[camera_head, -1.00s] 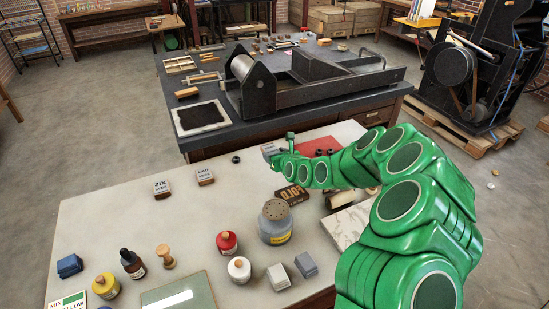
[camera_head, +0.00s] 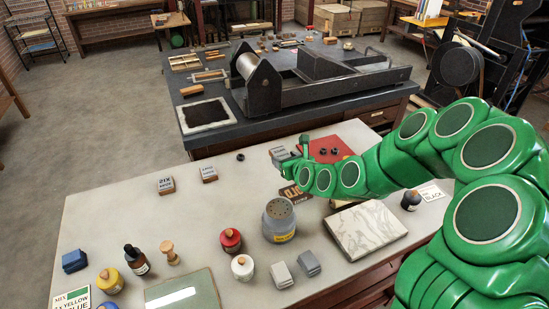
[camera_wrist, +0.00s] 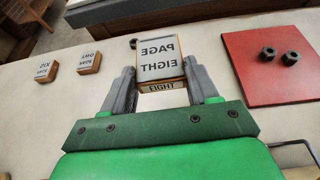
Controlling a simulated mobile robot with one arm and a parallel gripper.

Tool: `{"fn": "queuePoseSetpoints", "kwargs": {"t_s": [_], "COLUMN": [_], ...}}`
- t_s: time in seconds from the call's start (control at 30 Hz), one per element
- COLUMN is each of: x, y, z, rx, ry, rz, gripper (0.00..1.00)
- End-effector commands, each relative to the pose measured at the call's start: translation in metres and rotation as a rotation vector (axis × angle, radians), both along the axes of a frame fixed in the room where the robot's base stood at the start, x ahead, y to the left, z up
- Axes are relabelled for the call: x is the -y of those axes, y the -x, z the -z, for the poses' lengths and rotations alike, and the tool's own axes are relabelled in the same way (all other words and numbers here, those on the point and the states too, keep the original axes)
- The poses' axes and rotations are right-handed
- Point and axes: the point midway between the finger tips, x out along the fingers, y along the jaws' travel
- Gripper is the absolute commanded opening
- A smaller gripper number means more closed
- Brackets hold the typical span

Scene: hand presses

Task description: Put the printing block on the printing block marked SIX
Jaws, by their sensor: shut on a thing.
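My gripper (camera_wrist: 160,72) is shut on a printing block (camera_wrist: 161,55) with mirrored letters on its face, reading PAGE EIGHT, and EIGHT on its near edge. In the head view my gripper (camera_head: 285,156) is over the far part of the pale table, left of a red mat. The printing block marked SIX (camera_head: 165,185) lies flat on the table to the left, with mirrored letters; it also shows at the left in the wrist view (camera_wrist: 46,71). The held block is well apart from it.
Another lettered block (camera_head: 209,174) lies close to the right of the SIX block. The red mat (camera_wrist: 272,66) carries two dark nuts. Bottles, a grey canister (camera_head: 279,222) and a marble slab (camera_head: 366,230) stand nearer. The table around the SIX block is mostly clear.

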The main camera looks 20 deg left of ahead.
Motion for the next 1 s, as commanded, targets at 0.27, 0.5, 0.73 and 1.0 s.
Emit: {"fn": "queuePoseSetpoints", "kwargs": {"t_s": [0.27, 0.5, 0.73, 1.0], "x": [-0.002, -0.055, -0.134, -0.209], "y": [0.005, 0.025, 0.075, 0.151], "z": [-0.003, -0.015, -0.028, -0.031], "rx": [0.002, 0.005, 0.006, 0.004], "ry": [0.0, 0.002, 0.003, 0.005], "rz": [-0.01, -0.134, -0.348, -0.594], "gripper": [0.26, 0.26, 0.26, 0.26]}}
